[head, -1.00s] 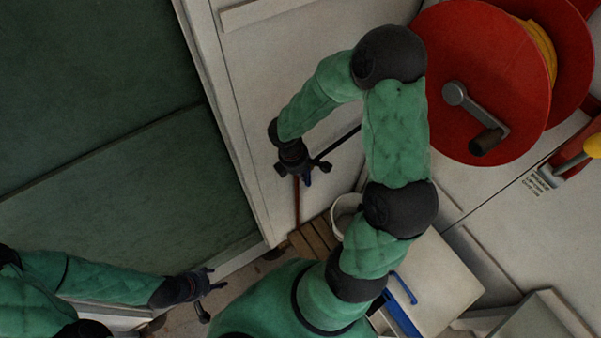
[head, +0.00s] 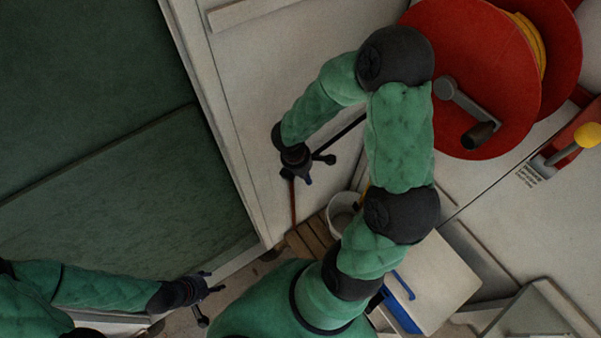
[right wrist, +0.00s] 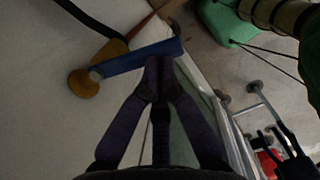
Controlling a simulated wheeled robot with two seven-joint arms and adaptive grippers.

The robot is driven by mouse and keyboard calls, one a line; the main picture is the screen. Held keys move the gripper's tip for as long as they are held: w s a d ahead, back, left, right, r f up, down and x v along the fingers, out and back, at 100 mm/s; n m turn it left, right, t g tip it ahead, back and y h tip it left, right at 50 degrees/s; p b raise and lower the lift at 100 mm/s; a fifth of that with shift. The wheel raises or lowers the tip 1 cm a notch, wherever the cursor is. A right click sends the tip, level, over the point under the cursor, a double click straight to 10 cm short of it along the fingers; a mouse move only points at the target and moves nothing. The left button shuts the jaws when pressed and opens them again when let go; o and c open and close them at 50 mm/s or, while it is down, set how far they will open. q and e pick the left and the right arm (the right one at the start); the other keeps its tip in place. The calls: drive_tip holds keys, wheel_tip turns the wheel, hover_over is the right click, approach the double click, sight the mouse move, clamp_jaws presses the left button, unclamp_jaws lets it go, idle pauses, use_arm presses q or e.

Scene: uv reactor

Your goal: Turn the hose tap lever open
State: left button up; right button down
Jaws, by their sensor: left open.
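The hose tap has a blue lever (right wrist: 130,60), seen in the right wrist view across the brass-coloured tap body (right wrist: 110,50). A round yellow-brown disc (right wrist: 83,82) sits by the lever's left end. My right gripper (right wrist: 160,66) has its fingers brought together, with the tips at the lever's lower edge near its right end. They look in contact, but I cannot tell for certain. In the head view my right gripper (head: 303,172) is at the white wall and hides most of the tap. My left gripper (head: 205,288) is open and empty at the lower left.
A red hose reel (head: 480,75) with a crank is at the upper right. A lever with a yellow knob (head: 588,135) is at the right edge. A white bucket (head: 342,215) and wooden slats (head: 312,238) are below the tap. A green panel (head: 90,100) fills the left.

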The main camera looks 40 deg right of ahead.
drive_tip(key=shift+s+d+f, duration=0.1)
drive_tip(key=shift+s+d, duration=0.25)
drive_tip(key=shift+d, duration=0.05)
idle(2.1)
drive_tip(key=shift+w, duration=0.1)
